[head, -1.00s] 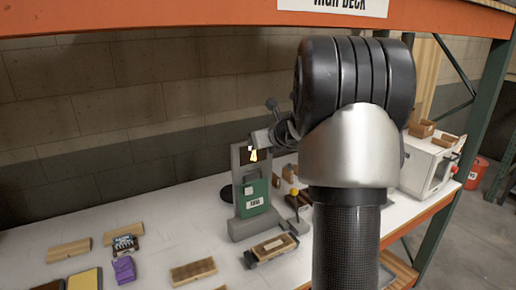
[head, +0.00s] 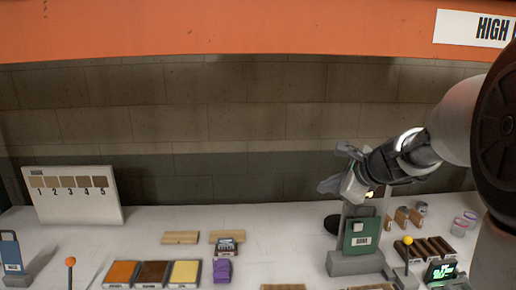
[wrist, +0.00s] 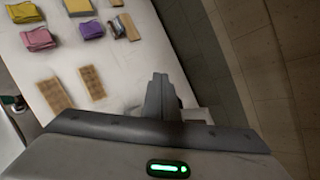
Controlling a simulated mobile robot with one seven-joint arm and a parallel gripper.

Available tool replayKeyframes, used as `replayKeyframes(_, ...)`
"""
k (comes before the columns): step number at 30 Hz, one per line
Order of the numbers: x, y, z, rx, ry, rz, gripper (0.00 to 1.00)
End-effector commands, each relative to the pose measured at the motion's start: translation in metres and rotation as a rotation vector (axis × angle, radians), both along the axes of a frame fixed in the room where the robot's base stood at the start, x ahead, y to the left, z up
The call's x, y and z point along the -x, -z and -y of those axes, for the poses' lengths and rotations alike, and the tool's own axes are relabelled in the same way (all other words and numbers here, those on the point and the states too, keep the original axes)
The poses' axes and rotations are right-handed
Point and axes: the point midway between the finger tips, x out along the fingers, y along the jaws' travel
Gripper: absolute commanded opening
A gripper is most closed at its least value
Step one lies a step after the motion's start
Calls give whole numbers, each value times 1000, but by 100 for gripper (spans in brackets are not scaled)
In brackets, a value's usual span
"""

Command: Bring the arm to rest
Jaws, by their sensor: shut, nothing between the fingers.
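My gripper (head: 332,185) shows at the right of the head view, above and beside a green device (head: 362,235) in a grey stand. Its fingers are together and hold nothing. In the wrist view my gripper (wrist: 160,85) points over the white bench with its fingers closed. My arm reaches in from the right edge of the head view. The gripper appears above the bench top; its exact height over the stand I cannot tell.
The white bench (head: 285,225) holds coloured pads, a purple cloth (head: 222,270), wooden blocks (head: 180,237) and a numbered board (head: 73,195). An orange beam (head: 220,30) crosses above. The bench middle is mostly clear.

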Motion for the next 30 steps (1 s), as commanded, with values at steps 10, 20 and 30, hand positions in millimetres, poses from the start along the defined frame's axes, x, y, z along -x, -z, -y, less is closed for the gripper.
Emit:
replayKeyframes(10,216,13,-90,974,-1118,90,0)
replayKeyframes(20,298,18,-54,1438,-1531,121,0)
replayKeyframes(30,301,19,-51,1463,-1553,118,0)
